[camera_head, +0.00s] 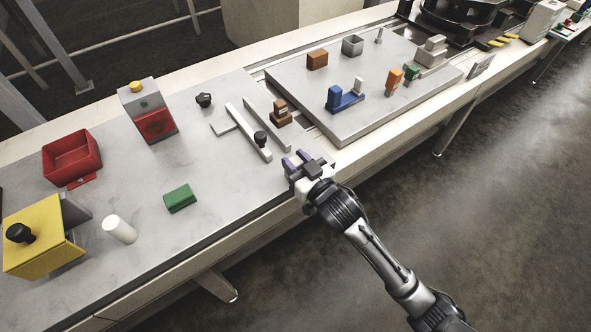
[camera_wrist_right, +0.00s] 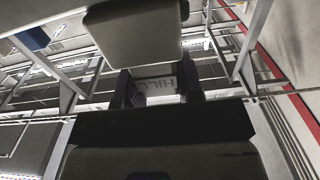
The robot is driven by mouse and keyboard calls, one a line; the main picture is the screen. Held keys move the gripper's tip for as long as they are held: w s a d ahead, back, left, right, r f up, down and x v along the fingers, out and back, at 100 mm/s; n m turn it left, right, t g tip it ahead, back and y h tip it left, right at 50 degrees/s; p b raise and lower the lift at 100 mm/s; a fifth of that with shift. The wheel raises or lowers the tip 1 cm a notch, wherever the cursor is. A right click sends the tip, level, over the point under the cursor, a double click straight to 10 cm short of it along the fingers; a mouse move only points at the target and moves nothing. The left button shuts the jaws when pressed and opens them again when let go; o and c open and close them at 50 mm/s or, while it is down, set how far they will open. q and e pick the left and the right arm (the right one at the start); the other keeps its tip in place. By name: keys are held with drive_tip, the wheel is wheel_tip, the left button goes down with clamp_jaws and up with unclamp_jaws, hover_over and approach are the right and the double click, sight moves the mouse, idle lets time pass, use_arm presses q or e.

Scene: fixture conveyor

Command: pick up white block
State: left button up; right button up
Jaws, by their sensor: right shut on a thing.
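My right gripper (camera_head: 297,157) is over the near edge of the bench, beside the long pale bar. In the right wrist view its dark fingers (camera_wrist_right: 159,86) are shut on a pale, round-cornered block, the white block (camera_wrist_right: 135,38), which shows large beyond the fingertips. In the head view I cannot clearly separate the block from the pale parts of the hand. My left gripper is not in view.
A long pale bar with a black knob (camera_head: 248,130) and a brown block (camera_head: 281,117) lie close left. A grey raised plate (camera_head: 350,128) carries several small parts. A green block (camera_head: 180,198), white cylinder (camera_head: 120,229), red bin (camera_head: 71,158) and yellow box (camera_head: 45,245) stand left.

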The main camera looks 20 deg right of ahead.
drive_tip(key=c, duration=0.3)
